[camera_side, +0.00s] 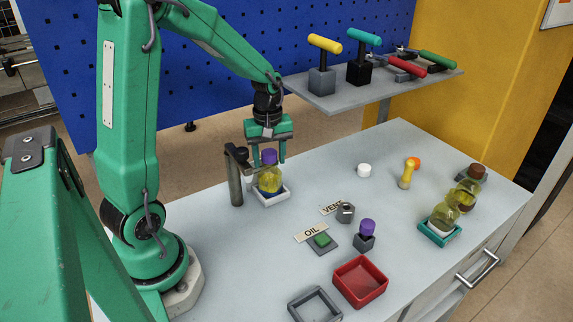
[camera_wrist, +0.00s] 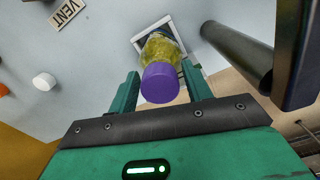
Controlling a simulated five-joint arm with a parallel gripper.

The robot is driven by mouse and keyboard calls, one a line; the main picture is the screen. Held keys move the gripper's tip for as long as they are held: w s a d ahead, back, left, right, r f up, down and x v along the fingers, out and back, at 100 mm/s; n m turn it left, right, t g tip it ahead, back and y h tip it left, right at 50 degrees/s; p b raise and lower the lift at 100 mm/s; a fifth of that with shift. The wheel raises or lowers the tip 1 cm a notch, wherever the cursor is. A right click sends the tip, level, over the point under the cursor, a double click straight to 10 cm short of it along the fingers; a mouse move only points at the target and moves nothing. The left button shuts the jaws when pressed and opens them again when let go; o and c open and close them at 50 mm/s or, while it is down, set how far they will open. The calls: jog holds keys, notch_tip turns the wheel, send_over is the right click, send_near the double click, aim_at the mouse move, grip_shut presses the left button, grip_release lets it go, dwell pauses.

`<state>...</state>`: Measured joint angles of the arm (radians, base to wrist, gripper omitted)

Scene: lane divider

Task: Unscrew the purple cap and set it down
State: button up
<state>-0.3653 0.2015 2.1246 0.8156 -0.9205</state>
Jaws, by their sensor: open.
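A yellow-green bottle (camera_side: 270,180) with a purple cap (camera_side: 269,157) on its top stands upright in a white square holder (camera_side: 275,197). My gripper (camera_side: 267,155) is above the bottle, pointing down, with its green fingers on either side of the cap. In the wrist view the cap (camera_wrist: 160,84) shows between the open fingers (camera_wrist: 160,72), with a visible gap on both sides. The bottle (camera_wrist: 163,47) shows beyond it, and the holder (camera_wrist: 140,43) is partly hidden by the bottle.
A dark post (camera_side: 235,178) with a bracket stands close left of the bottle; it looms at right in the wrist view (camera_wrist: 238,52). A second purple-topped piece (camera_side: 367,228), a red tray (camera_side: 360,282), a grey tray (camera_side: 314,304) and a white cap (camera_side: 364,170) are on the bench.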

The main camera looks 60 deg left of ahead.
jog(key=shift+m, duration=0.3)
jog(key=shift+m, duration=0.7)
jog(key=shift+m, duration=0.8)
jog(key=shift+m, duration=0.3)
jog(key=shift+m, duration=0.6)
jog(key=shift+m, duration=0.3)
jog(key=shift+m, duration=0.6)
